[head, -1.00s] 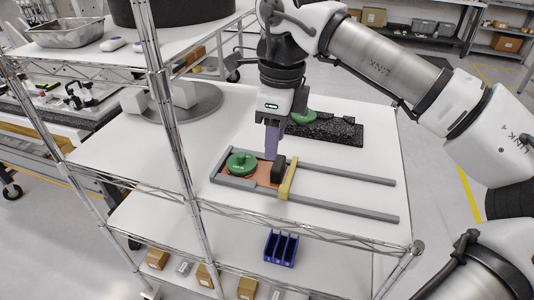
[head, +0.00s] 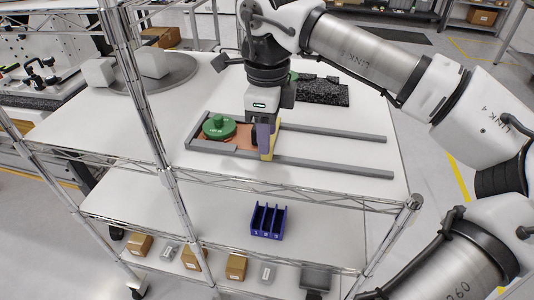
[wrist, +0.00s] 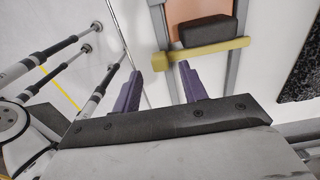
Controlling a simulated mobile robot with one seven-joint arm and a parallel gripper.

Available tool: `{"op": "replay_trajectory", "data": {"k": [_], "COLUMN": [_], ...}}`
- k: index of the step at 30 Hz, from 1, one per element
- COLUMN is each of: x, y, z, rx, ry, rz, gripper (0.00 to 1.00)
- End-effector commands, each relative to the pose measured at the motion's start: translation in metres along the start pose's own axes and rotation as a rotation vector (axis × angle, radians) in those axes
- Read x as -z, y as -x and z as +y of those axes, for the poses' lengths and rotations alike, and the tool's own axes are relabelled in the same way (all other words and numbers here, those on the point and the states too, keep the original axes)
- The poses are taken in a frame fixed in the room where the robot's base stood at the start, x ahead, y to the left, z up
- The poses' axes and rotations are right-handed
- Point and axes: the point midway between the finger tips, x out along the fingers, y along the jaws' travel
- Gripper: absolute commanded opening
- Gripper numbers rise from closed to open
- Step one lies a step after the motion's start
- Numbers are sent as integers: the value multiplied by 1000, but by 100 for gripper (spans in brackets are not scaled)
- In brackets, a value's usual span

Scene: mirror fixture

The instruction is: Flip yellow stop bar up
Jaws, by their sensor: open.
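The yellow stop bar (head: 269,150) lies across the two grey rails of the fixture on the table. It also shows in the wrist view (wrist: 222,47), beside a black block (wrist: 205,30). My gripper (head: 263,142) points down at the bar's near end and partly hides the bar and the block in the head view. In the wrist view its purple fingers (wrist: 160,70) are apart with nothing between them, and the bar's left end is just beyond the fingertips. I cannot tell whether a finger touches the bar.
A green round part (head: 219,127) sits on the orange plate at the fixture's left end. A black textured slab (head: 320,92) lies behind the fixture. Wire rack posts (head: 150,110) stand at the left. A blue divided bin (head: 268,222) is on the shelf below.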

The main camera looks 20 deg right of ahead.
Motion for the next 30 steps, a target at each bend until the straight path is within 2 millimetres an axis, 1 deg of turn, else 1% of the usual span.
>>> {"op": "replay_trajectory", "data": {"k": [1, 4, 7, 14, 17, 24, 30], "x": [0, 0, 0, 0, 0, 0, 0], "y": [-14, -24, -28, -27, -27, -27, -27], "z": [0, 0, 0, 0, 0, 0, 0], "rx": [0, 0, 0, 0, 0, 0, 0], "ry": [0, 0, 0, 0, 0, 0, 0], "rz": [0, -1, -1, -1, -1, -1, -1], "gripper": [43, 43, 43, 43, 32, 1, 0]}}
